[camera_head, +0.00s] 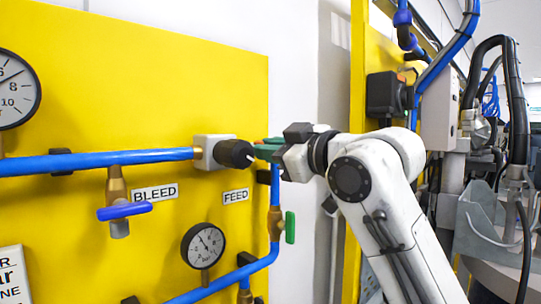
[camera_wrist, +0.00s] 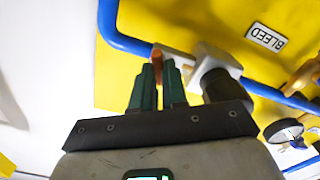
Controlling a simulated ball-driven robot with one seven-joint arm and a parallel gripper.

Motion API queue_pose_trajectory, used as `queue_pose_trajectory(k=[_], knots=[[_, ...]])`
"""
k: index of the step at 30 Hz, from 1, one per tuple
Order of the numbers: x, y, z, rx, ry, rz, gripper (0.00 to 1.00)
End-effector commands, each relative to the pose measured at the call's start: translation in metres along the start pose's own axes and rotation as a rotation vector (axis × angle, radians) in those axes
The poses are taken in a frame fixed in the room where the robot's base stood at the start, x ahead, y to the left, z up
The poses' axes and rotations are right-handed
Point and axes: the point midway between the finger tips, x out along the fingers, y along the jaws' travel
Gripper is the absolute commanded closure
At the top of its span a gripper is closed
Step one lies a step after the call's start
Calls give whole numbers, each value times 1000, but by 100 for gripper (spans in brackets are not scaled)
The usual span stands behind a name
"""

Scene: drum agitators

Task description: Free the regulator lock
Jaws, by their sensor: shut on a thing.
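The regulator is a pale block (camera_head: 209,152) with a black knob (camera_head: 238,153), set in the blue pipe on the yellow panel. Its block (camera_wrist: 208,60) and knob (camera_wrist: 220,84) also show in the wrist view, right of my fingers. My gripper (camera_head: 266,150) has green fingers and is beside the knob, on its right in the head view. In the wrist view my gripper (camera_wrist: 158,68) has its fingers close together, with a narrow orange-brown piece (camera_wrist: 157,58) between the tips. I cannot tell for certain whether this piece is the regulator lock. The head view hides the grip.
A blue-handled valve (camera_head: 125,211) and a small gauge (camera_head: 203,245) are below the regulator. A green valve handle (camera_head: 290,227) is below my gripper. A large gauge (camera_head: 17,88) is at left. Black boxes and pipes are on another yellow panel (camera_head: 365,150) behind my arm.

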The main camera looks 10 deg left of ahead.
Motion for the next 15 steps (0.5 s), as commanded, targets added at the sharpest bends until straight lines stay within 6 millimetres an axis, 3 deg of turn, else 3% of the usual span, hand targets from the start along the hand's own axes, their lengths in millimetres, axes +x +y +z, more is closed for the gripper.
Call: queue_pose_trajectory(k=[15], knots=[[0, -2, 2, -491, -1, -1, 100]])
